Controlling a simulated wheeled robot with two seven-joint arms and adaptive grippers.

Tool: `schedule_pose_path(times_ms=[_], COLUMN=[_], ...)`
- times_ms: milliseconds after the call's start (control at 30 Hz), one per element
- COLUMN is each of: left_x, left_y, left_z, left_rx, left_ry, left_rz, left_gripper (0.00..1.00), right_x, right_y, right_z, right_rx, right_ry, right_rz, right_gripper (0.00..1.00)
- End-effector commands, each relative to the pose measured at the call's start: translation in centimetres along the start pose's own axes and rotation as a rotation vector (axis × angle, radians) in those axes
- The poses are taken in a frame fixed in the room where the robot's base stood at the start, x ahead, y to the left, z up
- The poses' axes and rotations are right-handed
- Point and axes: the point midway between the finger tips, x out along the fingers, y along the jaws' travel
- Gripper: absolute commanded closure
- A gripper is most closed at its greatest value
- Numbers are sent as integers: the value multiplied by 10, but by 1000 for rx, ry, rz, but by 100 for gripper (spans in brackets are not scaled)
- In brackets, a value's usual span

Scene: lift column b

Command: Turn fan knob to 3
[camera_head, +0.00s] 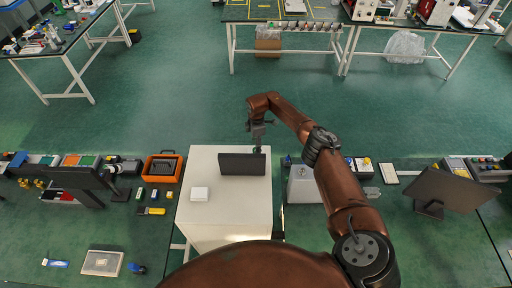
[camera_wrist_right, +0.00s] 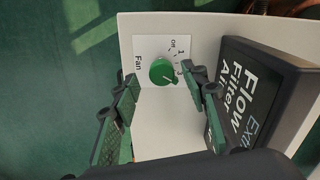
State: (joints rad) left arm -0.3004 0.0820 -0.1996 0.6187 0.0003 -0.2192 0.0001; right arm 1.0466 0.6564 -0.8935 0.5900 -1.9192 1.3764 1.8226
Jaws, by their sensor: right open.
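The green fan knob (camera_wrist_right: 163,71) sits on a white label plate in the right wrist view. The plate reads "Fan", with "Off", "1" and "3" around the knob; the knob's exact setting is hard to tell. The plate is on a white box-shaped unit (camera_head: 225,212), and the knob is hidden in the head view. My right gripper (camera_wrist_right: 163,80) is open and empty, its two fingers on either side of the knob in the picture. Contact cannot be told. In the head view my right gripper (camera_head: 258,138) is at the far edge of the unit. My left gripper is not in view.
A black display (camera_head: 242,164) stands on the unit close to my right gripper; its lettering reads "Flow", "Filter" in the wrist view. An orange bin (camera_head: 162,167) is to the left, and a dark monitor (camera_head: 445,190) to the right.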

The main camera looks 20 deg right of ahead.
Motion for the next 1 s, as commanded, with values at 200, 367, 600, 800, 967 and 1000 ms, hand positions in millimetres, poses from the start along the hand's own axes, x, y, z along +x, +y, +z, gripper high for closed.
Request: schedule_pose_path(times_ms=[200,367,600,800,967,1000], left_x=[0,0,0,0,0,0], left_y=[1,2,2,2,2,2], left_z=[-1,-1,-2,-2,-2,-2], left_rx=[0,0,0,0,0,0], left_ry=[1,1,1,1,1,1], left_rz=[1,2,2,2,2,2], left_gripper=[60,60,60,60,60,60], right_x=[-48,-78,-101,-103,-103,-103], right_y=[2,2,1,1,1,1], right_z=[1,1,1,0,0,0], right_rx=[-1,1,1,2,1,1], right_ry=[-1,0,0,1,1,1], right_rz=[5,4,1,1,1,1], right_gripper=[59,59,59,59,59,59])
